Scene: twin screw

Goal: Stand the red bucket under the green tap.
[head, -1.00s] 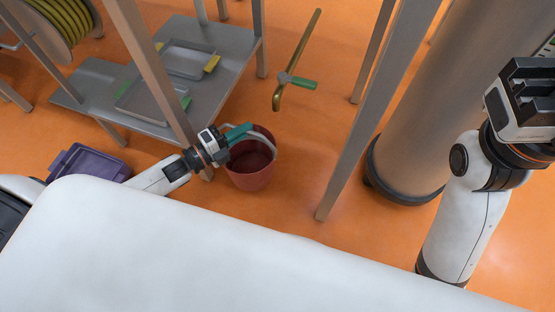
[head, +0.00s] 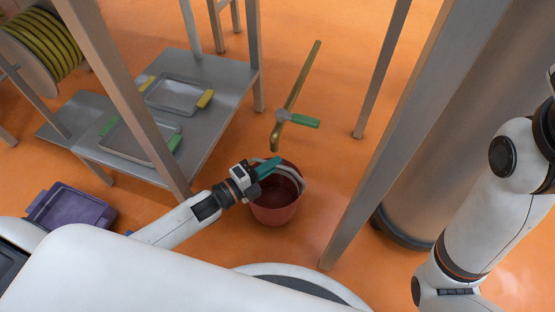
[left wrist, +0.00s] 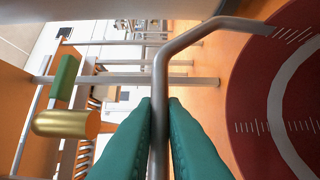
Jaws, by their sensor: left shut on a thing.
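The red bucket (head: 276,212) is upright in the head view, in front of the tap. Its grey handle (left wrist: 190,42) runs between the teal fingers of my left gripper (head: 267,168), which is shut on it. The tap is a brass pipe (head: 301,80) with a green lever (head: 304,122). Its spout ends just above the bucket's far rim in the picture. In the left wrist view, the brass spout (left wrist: 68,123) and green lever (left wrist: 65,78) are left of the fingers and the bucket (left wrist: 255,120) is right. I cannot tell whether the bucket touches the floor. My right gripper's fingers are outside the picture.
A grey metal bench (head: 215,90) with trays stands left of the tap. Posts rise left (head: 130,100) and right (head: 375,170) of the bucket. A purple crate (head: 72,208) lies at left. A large column (head: 440,140) stands at right. Orange floor is open around the bucket.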

